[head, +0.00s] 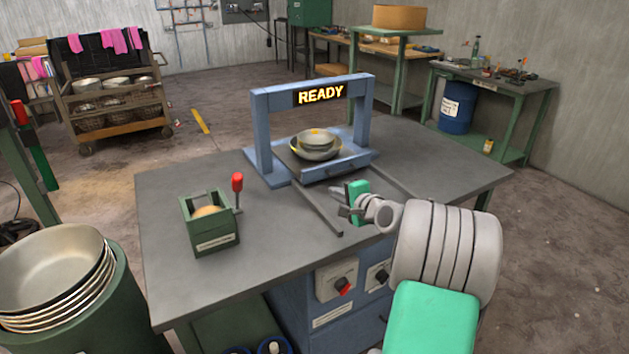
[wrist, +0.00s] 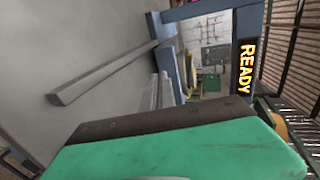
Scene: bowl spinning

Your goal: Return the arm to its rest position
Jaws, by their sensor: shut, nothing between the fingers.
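My gripper (head: 347,212) is shut and empty in the head view. It hangs above the front right part of the grey table (head: 420,170), near the metal rails in front of the blue machine. My arm reaches in from the lower right. In the wrist view a green and dark part of my gripper fills the bottom, and its fingertips cannot be made out there.
The blue machine frame (head: 262,130) shows a lit READY sign (head: 320,94), also in the wrist view (wrist: 246,67). Bowls (head: 316,150) sit under it. A green box (head: 213,238) and red-knobbed lever (head: 238,183) stand left. Stacked bowls (head: 50,265) stand lower left.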

